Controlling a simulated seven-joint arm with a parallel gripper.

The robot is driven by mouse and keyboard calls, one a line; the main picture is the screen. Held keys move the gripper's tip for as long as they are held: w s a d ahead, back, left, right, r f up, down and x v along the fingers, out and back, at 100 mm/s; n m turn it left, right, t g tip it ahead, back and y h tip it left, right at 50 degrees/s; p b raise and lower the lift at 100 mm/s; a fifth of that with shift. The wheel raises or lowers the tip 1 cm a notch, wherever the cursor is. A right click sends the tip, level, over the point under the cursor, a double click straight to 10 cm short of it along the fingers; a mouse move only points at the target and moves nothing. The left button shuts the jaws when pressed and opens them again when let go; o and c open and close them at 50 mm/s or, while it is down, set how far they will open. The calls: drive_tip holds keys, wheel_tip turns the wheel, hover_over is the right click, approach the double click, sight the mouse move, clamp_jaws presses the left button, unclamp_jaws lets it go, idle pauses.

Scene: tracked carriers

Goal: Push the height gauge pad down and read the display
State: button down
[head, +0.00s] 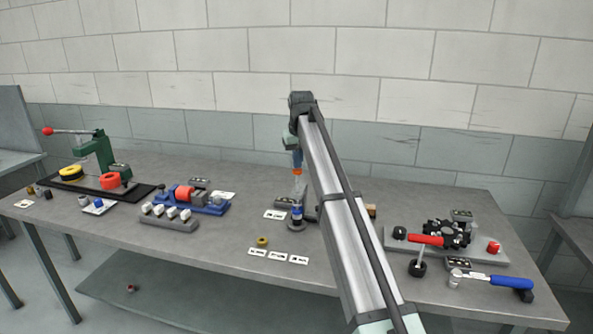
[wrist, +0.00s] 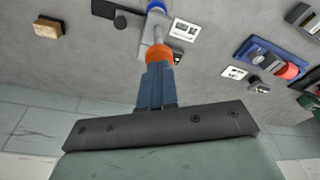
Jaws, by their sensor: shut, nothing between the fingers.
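My gripper (head: 298,150) is shut with nothing between its fingers, above the height gauge near the middle of the table. A grey shaft lies beyond the orange part, leading to the grey gauge stand (wrist: 150,47). A small blue-banded cylinder (head: 297,213) stands on a round dark base at the gauge. I cannot make out a display reading; my arm hides part of the gauge in the head view.
A white card (head: 274,215) lies left of the gauge. A brass ring (head: 262,241) and several label cards (head: 277,255) lie in front. A blue fixture (head: 205,205) stands to the left, a wooden block (head: 371,210) and a grey fixture (head: 480,250) to the right.

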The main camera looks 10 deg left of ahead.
drive_tip(key=shift+f, duration=1.15)
idle(0.6)
drive_tip(key=shift+r, duration=0.15)
drive_tip(key=shift+r, duration=2.4)
drive_tip(key=shift+a+f, duration=0.1)
